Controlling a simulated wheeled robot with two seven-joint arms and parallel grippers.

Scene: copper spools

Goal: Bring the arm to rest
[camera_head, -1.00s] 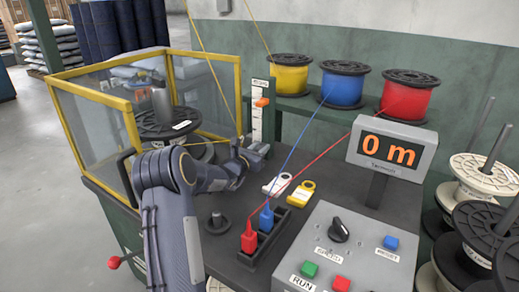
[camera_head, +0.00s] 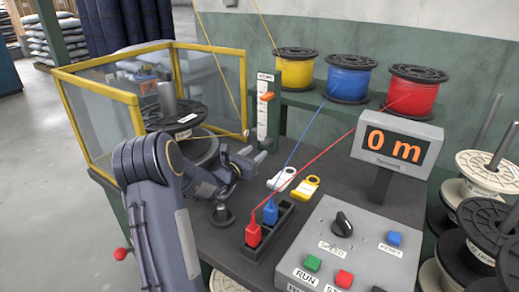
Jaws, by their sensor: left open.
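My left arm (camera_head: 150,190) comes in from the lower left and bends at the elbow in front of the yellow-framed guard (camera_head: 92,67). A yellow wire runs close behind the gripper, and I cannot tell whether they touch. My right gripper is not in view.
Yellow (camera_head: 294,70), blue (camera_head: 348,80) and red (camera_head: 413,95) spools stand on the back shelf. Blue and red plugs sit in a black holder (camera_head: 283,221). The control panel (camera_head: 345,252) is at front right.

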